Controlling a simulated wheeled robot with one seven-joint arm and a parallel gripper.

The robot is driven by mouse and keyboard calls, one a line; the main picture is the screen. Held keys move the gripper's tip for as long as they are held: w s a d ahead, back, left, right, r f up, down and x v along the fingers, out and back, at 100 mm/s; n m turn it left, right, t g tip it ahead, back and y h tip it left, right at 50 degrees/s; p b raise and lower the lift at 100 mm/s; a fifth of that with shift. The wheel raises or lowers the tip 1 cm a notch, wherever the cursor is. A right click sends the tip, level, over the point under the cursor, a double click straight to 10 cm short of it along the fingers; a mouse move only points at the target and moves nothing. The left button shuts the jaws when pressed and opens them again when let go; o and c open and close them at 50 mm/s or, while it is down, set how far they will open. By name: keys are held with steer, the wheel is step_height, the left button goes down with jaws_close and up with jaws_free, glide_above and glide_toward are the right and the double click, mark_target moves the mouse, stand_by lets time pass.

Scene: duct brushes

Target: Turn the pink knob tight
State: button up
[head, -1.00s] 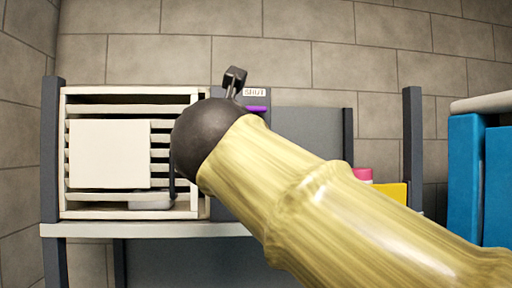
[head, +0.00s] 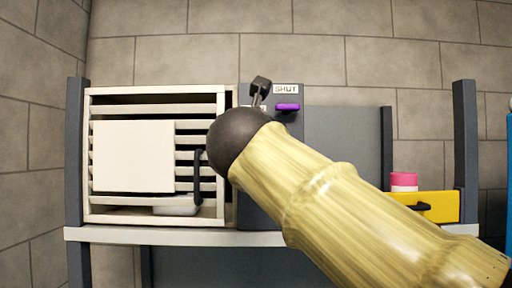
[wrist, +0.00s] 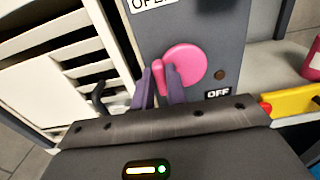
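The pink knob (wrist: 185,65) is on a dark grey panel in the wrist view: a round disc with a raised grip bar. My gripper (wrist: 160,80) has its two dark purple fingers on either side of the grip bar, close against it with no clear gap. In the head view my arm's dark round end and wooden-looking link cover the knob and my fingers. The panel (head: 315,98) shows there beside the slatted cabinet.
The panel carries a black lever (head: 260,88), a purple tab (head: 287,107) and a "SHUT" label (head: 286,89). A slatted white cabinet (head: 158,110) stands left. A yellow drawer (head: 445,206) with a pink-topped jar (head: 404,181) is right.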

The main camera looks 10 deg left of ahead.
jaws_close()
steer(key=shift+m, duration=0.4)
steer(key=shift+f+m+b, duration=0.15)
steer(key=shift+m+b, duration=1.45)
steer(key=shift+m, duration=7.2)
steer(key=shift+f+m+b, duration=0.1)
steer(key=shift+m+b, duration=1.45)
steer(key=shift+m, duration=7.25)
steer(key=shift+d, duration=0.1)
